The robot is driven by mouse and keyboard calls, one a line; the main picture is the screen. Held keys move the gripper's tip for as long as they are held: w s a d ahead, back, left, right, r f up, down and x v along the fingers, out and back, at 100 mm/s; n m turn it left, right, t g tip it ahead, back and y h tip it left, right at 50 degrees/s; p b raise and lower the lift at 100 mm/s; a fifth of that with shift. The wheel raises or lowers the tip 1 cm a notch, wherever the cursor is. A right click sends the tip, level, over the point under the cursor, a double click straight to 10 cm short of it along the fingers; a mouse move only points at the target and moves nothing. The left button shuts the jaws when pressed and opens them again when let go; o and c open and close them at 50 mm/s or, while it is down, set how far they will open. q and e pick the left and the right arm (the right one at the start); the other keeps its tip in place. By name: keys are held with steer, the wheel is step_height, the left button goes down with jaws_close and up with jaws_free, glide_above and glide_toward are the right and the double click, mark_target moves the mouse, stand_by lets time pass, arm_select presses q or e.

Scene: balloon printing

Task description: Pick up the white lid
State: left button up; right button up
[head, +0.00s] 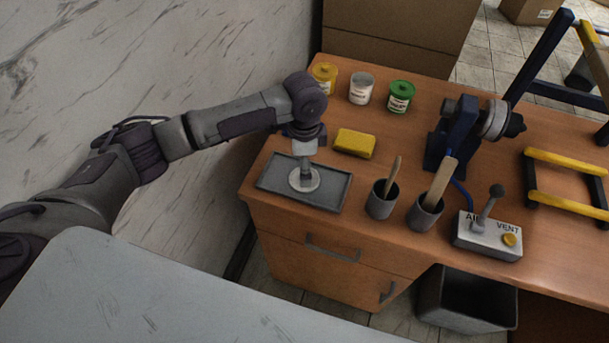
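The white lid (297,186) is a pale round disc in the shallow grey tray (330,205) at the left end of the wooden bench. My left gripper (305,180) points straight down over it, its fingertips at the middle of the lid. The fingers look close together, but they are small and the lid's centre is hidden behind them, so I cannot tell whether they grip it. A white jar (360,90) stands at the back of the bench. My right gripper is not in view.
Yellow (324,79) and green (400,97) jars flank the white one. A yellow sponge (354,143) lies behind the tray. Two brush cups (380,203) (425,214) and an air-vent box (487,238) stand to its right. A marble wall (200,60) is at left.

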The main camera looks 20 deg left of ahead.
mark_target(294, 178)
arm_select(q)
steer(key=shift+s+f, duration=0.1)
steer(key=shift+f, duration=1.65)
steer(key=shift+s+r, duration=0.1)
steer(key=shift+s, duration=0.05)
steer(key=c, duration=1.6)
steer(key=shift+c, duration=0.6)
steer(key=shift+c, duration=0.2)
